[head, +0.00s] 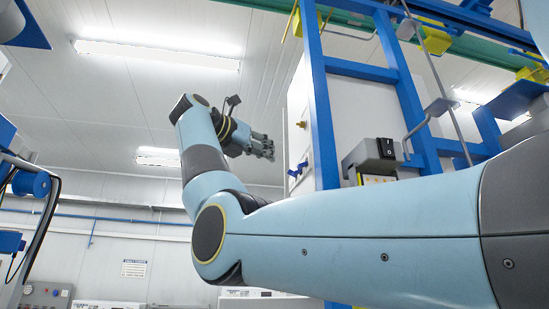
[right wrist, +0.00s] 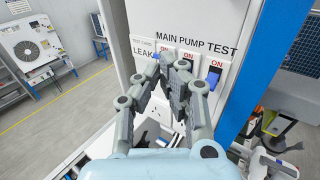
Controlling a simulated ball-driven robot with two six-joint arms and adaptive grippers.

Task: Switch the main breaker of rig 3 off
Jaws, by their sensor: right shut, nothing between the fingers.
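In the right wrist view a white test panel (right wrist: 240,18) reads MAIN PUMP TEST. Below the lettering is a row of switches with red ON labels. A blue switch (right wrist: 214,76) shows just right of my right gripper (right wrist: 174,68), and a bit of blue shows to its left. My fingers are shut and empty in front of the row and hide part of it. In the head view my right gripper (head: 262,148) is left of the white cabinet (head: 298,120). My left gripper is not seen.
A blue frame (head: 322,110) stands along the cabinet in the head view. A grey box with a black rocker switch (head: 387,148) sits right of it. In the right wrist view a fan unit (right wrist: 35,48) stands at the left, with open floor (right wrist: 60,105) in front.

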